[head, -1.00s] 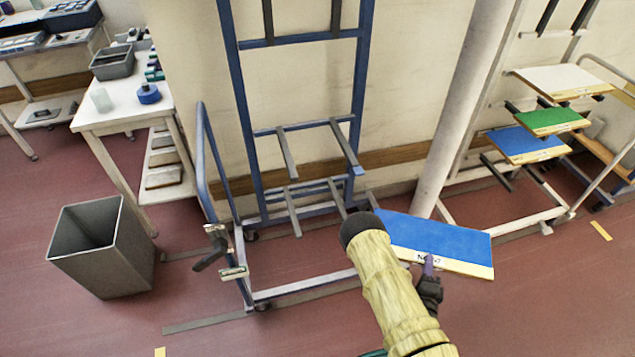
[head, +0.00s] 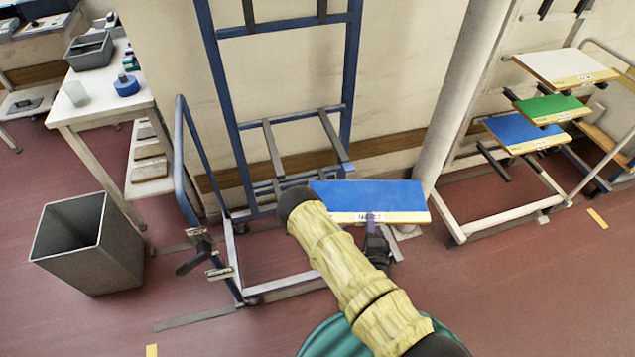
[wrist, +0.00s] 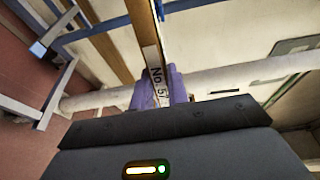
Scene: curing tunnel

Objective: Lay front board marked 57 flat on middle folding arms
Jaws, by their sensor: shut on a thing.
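The blue board with a pale front edge (head: 385,195) carries a label; in the wrist view the label (wrist: 157,88) reads No 57. My gripper (head: 376,238) is shut on the board's front edge and holds it roughly level in the air. In the wrist view its purple fingers (wrist: 172,88) are around the edge. The blue rack (head: 228,105) stands behind and left of the board. Its middle pair of grey folding arms (head: 333,140) sticks out, higher in the picture than the board. The lower pair is partly hidden by my arm and the board.
A second rack at right holds a white board (head: 562,66), a green board (head: 552,107) and another blue board (head: 523,131). A pale column (head: 462,90) stands between the racks. A grey bin (head: 85,245) and a white table (head: 98,98) are at left.

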